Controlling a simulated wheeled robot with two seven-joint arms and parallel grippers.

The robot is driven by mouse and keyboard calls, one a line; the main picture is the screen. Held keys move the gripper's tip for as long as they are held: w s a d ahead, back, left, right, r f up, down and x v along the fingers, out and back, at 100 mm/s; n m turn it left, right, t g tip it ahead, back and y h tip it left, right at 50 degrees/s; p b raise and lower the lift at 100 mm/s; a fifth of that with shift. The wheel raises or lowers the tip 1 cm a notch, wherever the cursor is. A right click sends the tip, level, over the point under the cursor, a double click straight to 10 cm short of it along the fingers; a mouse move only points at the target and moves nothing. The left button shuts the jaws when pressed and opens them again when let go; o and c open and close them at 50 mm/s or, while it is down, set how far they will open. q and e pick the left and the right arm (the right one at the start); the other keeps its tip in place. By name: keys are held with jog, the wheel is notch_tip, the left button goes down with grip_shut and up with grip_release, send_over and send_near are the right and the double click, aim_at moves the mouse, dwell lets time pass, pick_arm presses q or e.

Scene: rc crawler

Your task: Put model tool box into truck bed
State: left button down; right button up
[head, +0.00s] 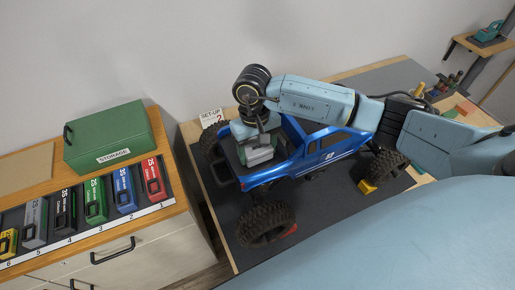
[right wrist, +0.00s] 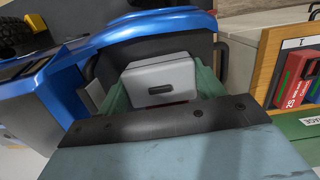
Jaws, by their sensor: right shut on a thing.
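The blue truck (head: 325,146) stands on a dark mat with its bed toward the left. My right gripper (head: 262,143) reaches down over the truck bed (head: 236,150). It is shut on the small grey model tool box (head: 260,156). In the right wrist view the tool box (right wrist: 160,76), with its dark handle, sits between my fingers, with the blue truck body (right wrist: 60,92) around to the left and top. The box is at the bed; whether it touches the bed floor is hidden. My left gripper is not in view.
A green storage box (head: 108,138) stands on the wooden cabinet at left. Several coloured cases, including a red one (head: 153,178), stand in a numbered row before it. A yellow block (head: 367,186) lies by a truck wheel. A gap separates cabinet and worktable.

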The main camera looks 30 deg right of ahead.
aim_at(255, 144)
jog(key=shift+f+b, duration=0.35)
jog(key=shift+b, duration=0.1)
jog(key=o, duration=1.1)
jog(key=shift+r, duration=0.1)
jog(key=shift+r+p, duration=0.2)
jog(key=shift+p, duration=0.25)
jog(key=shift+w+r+p, duration=0.1)
jog(key=shift+r+p, duration=0.5)
jog(key=shift+r, duration=0.2)
jog(key=shift+w+r+b, duration=0.2)
jog(key=shift+r+b, duration=0.3)
jog(key=shift+r, duration=1.35)
jog(key=shift+w+r+b, duration=0.2)
jog(key=shift+r+b, duration=0.3)
jog(key=shift+r, duration=1.3)
jog(key=shift+w+r+b, duration=0.2)
jog(key=shift+r+b, duration=0.3)
jog(key=shift+r, duration=1.35)
